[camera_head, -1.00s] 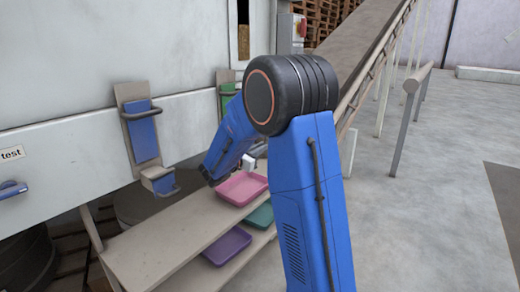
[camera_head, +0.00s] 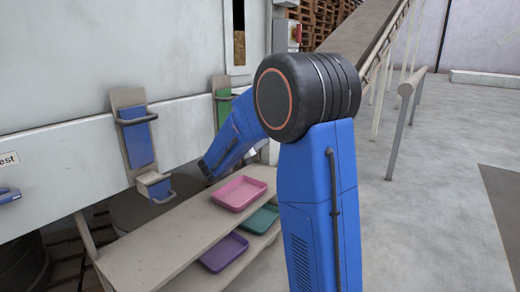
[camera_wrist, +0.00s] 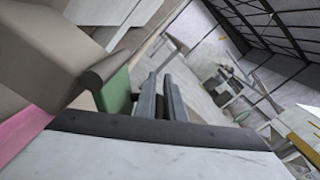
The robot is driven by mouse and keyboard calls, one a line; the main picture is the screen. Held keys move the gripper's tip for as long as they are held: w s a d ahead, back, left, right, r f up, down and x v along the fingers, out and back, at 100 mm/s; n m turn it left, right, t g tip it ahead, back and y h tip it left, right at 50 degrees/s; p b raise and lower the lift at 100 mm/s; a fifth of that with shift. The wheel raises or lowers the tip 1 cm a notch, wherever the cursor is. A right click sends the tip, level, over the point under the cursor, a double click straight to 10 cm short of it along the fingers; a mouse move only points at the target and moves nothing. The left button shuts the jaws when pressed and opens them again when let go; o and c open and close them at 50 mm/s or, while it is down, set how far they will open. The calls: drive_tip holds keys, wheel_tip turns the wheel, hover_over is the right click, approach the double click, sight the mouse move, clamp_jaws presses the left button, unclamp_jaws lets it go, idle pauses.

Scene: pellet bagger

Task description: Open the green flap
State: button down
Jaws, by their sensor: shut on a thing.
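In the head view a green panel (camera_head: 224,110) with a dark handle across its top is on the machine wall, partly behind my blue arm. My gripper is hidden by the arm there. In the wrist view my gripper's two dark fingers (camera_wrist: 161,97) are close together beside a green surface (camera_wrist: 116,92), which I take to be the green flap. A thick grey bar (camera_wrist: 106,69) is just left of the fingers. The gripper is shut, apparently on the green flap's handle; the exact contact is not clear.
A blue panel (camera_head: 138,150) and a small blue flap (camera_head: 160,189) with handles are to the left. Open floor (camera_head: 440,220) lies right.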

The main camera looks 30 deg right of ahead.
drive_tip(key=shift+w+a+r+n, duration=0.15)
drive_tip(key=shift+r+n, duration=0.5)
drive_tip(key=shift+n, duration=0.6)
drive_tip(key=shift+w+r+n, duration=0.15)
drive_tip(key=shift+r+n, duration=0.55)
drive_tip(key=shift+n, duration=0.5)
drive_tip(key=shift+w+a+r+n, duration=0.15)
drive_tip(key=shift+r+n, duration=0.5)
drive_tip(key=shift+n, duration=0.6)
drive_tip(key=shift+d, duration=0.1)
drive_tip(key=c, duration=2.1)
unclamp_jaws()
drive_tip(key=v, duration=1.7)
drive_tip(key=shift+a, duration=0.2)
